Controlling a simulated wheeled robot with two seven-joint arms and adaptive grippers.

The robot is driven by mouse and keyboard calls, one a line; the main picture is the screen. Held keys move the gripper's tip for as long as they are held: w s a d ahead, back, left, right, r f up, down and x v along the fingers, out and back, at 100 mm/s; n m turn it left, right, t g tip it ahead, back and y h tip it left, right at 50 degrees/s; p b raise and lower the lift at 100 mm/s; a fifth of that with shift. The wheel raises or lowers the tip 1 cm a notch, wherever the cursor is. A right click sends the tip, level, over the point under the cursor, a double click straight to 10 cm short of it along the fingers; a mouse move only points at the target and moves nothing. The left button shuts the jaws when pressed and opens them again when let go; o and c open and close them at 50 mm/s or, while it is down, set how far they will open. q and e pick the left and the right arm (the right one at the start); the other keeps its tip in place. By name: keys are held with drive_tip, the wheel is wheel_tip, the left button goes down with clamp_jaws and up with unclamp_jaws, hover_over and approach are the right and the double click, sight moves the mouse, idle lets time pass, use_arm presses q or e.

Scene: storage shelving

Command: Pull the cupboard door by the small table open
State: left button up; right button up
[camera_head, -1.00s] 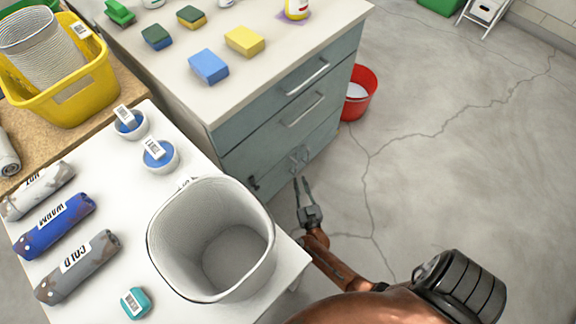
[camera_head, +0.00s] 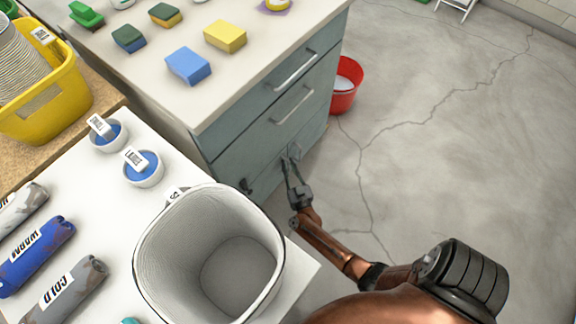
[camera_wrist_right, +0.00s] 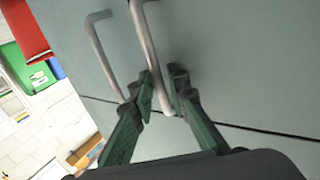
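The grey-green cupboard (camera_head: 262,135) stands beside the small white table (camera_head: 70,160). It has two drawer handles on its front and two upright door handles low down. My right gripper (camera_head: 291,172) is at these low handles. In the right wrist view, both bar handles show close together, the left handle (camera_wrist_right: 100,50) and the right handle (camera_wrist_right: 146,40). The fingers of my right gripper (camera_wrist_right: 163,85) are partly open, one on each side of the right handle's lower part. A firm grip is not visible. The door front looks closed. My left gripper is out of view.
A white bin (camera_head: 210,250) stands on the small table, with blue-topped tubs (camera_head: 143,168) and rolled packs (camera_head: 36,256). A red bucket (camera_head: 346,84) stands on the floor at the cupboard's far end.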

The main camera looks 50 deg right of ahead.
clamp_jaws()
drive_tip(key=shift+s, duration=0.1)
idle(0.3)
